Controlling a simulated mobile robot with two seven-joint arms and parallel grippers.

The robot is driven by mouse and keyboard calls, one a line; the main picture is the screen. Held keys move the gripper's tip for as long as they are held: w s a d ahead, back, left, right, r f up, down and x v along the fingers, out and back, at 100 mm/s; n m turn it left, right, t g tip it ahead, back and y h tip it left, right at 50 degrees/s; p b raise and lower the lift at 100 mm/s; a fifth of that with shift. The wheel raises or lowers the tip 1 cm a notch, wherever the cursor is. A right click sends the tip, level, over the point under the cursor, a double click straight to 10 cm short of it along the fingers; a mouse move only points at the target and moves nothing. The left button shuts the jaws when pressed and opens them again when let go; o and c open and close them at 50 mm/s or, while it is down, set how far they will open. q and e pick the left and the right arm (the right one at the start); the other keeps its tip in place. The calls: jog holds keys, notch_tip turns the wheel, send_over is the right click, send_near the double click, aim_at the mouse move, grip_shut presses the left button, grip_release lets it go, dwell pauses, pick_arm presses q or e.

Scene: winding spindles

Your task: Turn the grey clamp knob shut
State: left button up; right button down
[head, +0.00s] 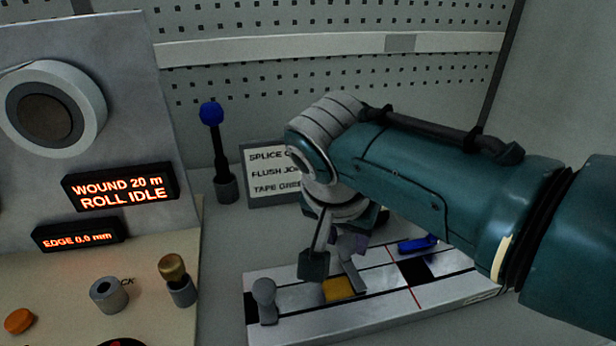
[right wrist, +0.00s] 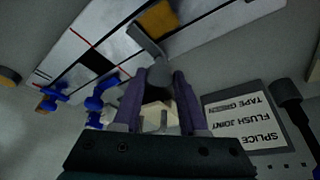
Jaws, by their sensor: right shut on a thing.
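The white splice block (head: 440,296) lies at the lower middle of the head view, with black slots, red lines and a yellow patch (head: 338,289). My right gripper (head: 347,248) is over it, pointing down. In the right wrist view its purple fingers (right wrist: 160,98) are shut on the grey clamp knob (right wrist: 159,76). A flat grey bar (right wrist: 146,40) runs from the knob towards the yellow patch. In the head view the knob is mostly hidden by the gripper, and the bar (head: 353,277) shows below it. My left gripper is not in view.
Another grey knob (head: 265,293) stands at the block's left end. A blue part (head: 417,244) is at its back edge. A sign (head: 268,187) and a blue-topped post (head: 214,145) stand behind. A panel with displays (head: 121,188) and a roll (head: 88,108) is at left.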

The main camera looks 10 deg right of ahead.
jog(key=shift+m+b, duration=0.3)
jog(key=shift+m, duration=0.3)
jog(key=shift+h, duration=0.3)
jog(key=shift+c, duration=2.3)
grip_release()
jog(key=shift+r, duration=0.1)
jog(key=shift+a+r, duration=0.1)
jog(key=shift+r, duration=0.15)
jog(key=p+v, duration=0.4)
jog(key=v, duration=0.5)
